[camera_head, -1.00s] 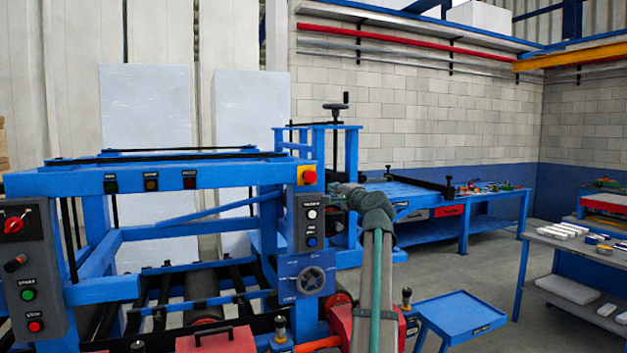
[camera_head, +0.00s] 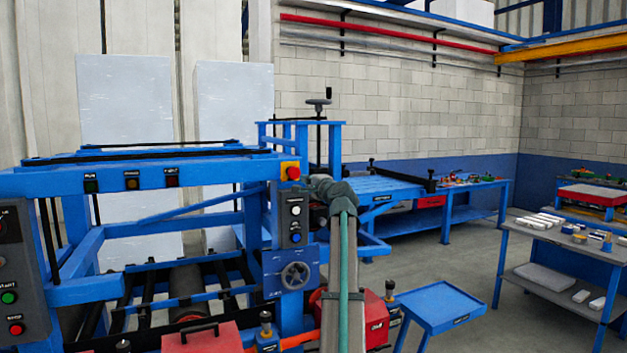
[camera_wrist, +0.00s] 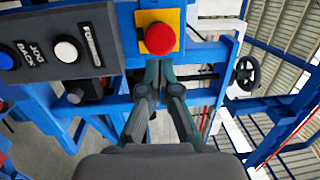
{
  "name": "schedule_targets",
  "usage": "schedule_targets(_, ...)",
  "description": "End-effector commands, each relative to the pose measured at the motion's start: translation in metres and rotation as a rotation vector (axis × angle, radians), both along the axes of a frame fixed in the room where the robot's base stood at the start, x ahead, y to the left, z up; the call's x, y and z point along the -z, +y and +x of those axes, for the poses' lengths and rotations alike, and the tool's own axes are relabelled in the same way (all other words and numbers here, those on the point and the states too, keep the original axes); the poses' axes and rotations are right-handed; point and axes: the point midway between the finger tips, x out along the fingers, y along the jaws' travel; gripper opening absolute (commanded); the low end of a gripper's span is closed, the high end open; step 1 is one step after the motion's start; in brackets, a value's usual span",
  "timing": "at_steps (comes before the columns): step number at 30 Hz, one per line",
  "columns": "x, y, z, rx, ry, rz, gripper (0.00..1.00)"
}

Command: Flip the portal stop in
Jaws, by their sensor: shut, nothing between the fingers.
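The portal stop is a red mushroom button (camera_head: 293,173) on a yellow plate, at the right end of the blue portal's upper beam. In the wrist view the red button (camera_wrist: 160,39) shows large at the top middle, on its yellow plate (camera_wrist: 143,19). My gripper (camera_wrist: 161,68) is shut and empty, its fingertips just below the button in that picture. I cannot tell whether they touch the button or its plate. In the head view my gripper (camera_head: 316,186) is small and dark, to the right of and slightly below the button.
A grey panel with a white button (camera_wrist: 66,51) and a blue button (camera_wrist: 6,61) is left of the stop in the wrist view. Below the stop in the head view is a handwheel (camera_head: 296,276). A blue tray table (camera_head: 441,306) stands at right, with open floor beyond.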

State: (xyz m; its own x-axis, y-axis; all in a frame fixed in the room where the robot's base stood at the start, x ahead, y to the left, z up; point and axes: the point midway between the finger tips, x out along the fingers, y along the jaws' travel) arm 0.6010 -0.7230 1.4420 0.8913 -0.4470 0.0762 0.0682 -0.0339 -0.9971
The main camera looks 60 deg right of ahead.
Motion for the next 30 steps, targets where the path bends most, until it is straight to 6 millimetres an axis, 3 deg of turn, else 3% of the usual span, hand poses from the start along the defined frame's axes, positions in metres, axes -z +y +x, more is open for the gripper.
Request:
schedule_targets(3, -0.005, -0.012, 0.022, -0.001, 0.001, 0.0, 0.0)
schedule_targets(9, -0.006, -0.023, 0.045, -0.001, 0.0, 0.001, 0.0)
schedule_targets(30, -0.002, -0.034, 0.064, -0.001, 0.0, 0.0, 0.0)
